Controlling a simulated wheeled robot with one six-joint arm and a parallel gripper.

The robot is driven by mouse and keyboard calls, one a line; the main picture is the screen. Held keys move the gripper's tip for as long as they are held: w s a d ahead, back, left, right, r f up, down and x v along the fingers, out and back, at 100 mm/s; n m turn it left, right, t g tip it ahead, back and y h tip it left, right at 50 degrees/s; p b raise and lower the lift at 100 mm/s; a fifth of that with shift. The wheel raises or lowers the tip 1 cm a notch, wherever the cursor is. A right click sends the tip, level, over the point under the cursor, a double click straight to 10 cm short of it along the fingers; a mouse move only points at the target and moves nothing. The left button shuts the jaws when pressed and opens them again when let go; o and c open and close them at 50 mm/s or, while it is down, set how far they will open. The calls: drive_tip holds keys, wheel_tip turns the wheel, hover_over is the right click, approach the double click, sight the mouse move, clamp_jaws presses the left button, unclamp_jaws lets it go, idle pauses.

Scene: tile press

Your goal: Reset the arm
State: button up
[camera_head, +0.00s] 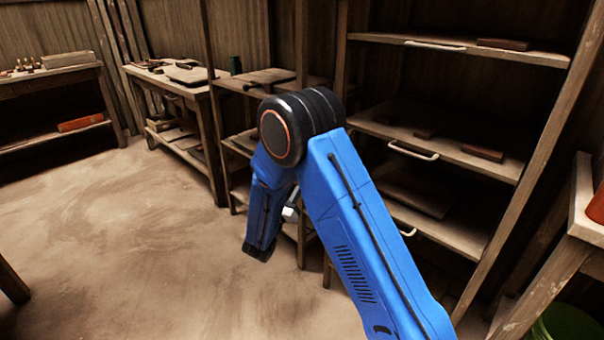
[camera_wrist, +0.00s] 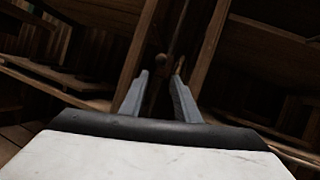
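My blue arm with its black joint (camera_head: 300,125) reaches up from the lower right and bends down in the middle of the head view. My gripper shows in the wrist view (camera_wrist: 160,78) as two grey fingers standing apart, with nothing held between them. In the head view the gripper is mostly hidden behind the arm; a small pale grey part (camera_head: 290,213) shows between the links. Dark wooden posts and shelving lie beyond the fingers.
A wooden shelf rack (camera_head: 460,150) with pale handles stands close on the right. A workbench (camera_head: 165,85) and another shelf stand against the back wall. A green bucket (camera_head: 568,325) is at the lower right. The floor (camera_head: 120,240) at left is clear.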

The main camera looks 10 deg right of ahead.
drive_tip(key=shift+s+a+f, duration=0.2)
drive_tip(key=shift+s+a, duration=0.15)
drive_tip(key=shift+s, duration=0.15)
drive_tip(key=s+d+r+m+g+h, duration=0.1)
drive_tip(key=s+d+r+m+g, duration=0.3)
drive_tip(key=d, duration=0.3)
drive_tip(key=s+d+r+m+g+h, duration=0.1)
drive_tip(key=s+d+r+m+g, duration=0.1)
drive_tip(key=s+d+m+g, duration=0.4)
drive_tip(key=s+d+r+m+g+h, duration=0.1)
drive_tip(key=s+d+r+m+g, duration=0.3)
drive_tip(key=d, duration=0.4)
drive_tip(key=s+d+f+m+g+y, duration=0.15)
drive_tip(key=s+m+y, duration=0.35)
drive_tip(key=s, duration=0.6)
drive_tip(key=s+d+m+g+y, duration=0.2)
drive_tip(key=s+d+m+y, duration=0.15)
drive_tip(key=s, duration=0.85)
drive_tip(key=s+a+r+m+t+y, duration=0.1)
drive_tip(key=s+a+m+t+y, duration=0.3)
drive_tip(key=s+a+m+y, duration=0.4)
drive_tip(key=shift+s+a+r+t, duration=0.3)
drive_tip(key=shift+s+a, duration=0.2)
drive_tip(key=shift+a, duration=0.6)
